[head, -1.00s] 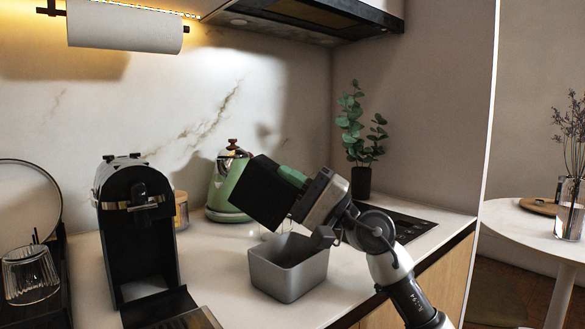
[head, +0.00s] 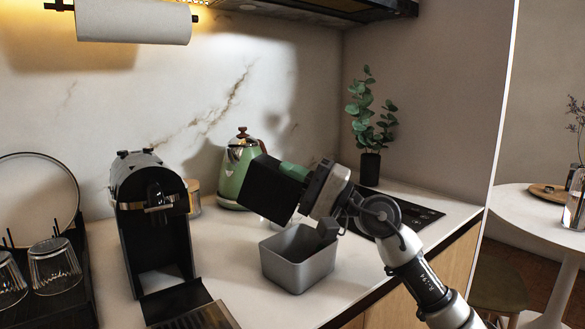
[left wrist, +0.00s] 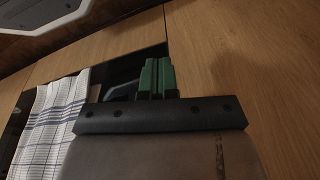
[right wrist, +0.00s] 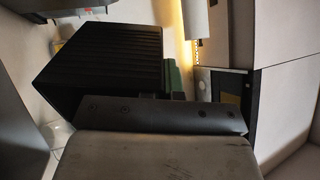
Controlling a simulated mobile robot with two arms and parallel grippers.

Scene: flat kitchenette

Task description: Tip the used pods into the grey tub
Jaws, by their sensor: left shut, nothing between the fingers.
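My right gripper (head: 290,173) is shut on a black box-shaped container (head: 268,190), which I take to be the pod container. It is tilted and held in the air above the back left of the grey tub (head: 300,272). The container also shows in the right wrist view (right wrist: 110,75), with its ribbed side towards the camera. Its opening and any pods are hidden. I see no pods in the visible part of the tub. My left gripper (left wrist: 155,78) is shut and empty in front of wooden cabinet fronts, out of the head view.
A black coffee machine (head: 150,220) stands left of the tub, its drip tray (head: 195,318) in front. A green kettle (head: 238,170) and a potted plant (head: 370,165) stand behind. Glasses (head: 55,265) stand far left. A checked towel (left wrist: 50,120) hangs near my left gripper.

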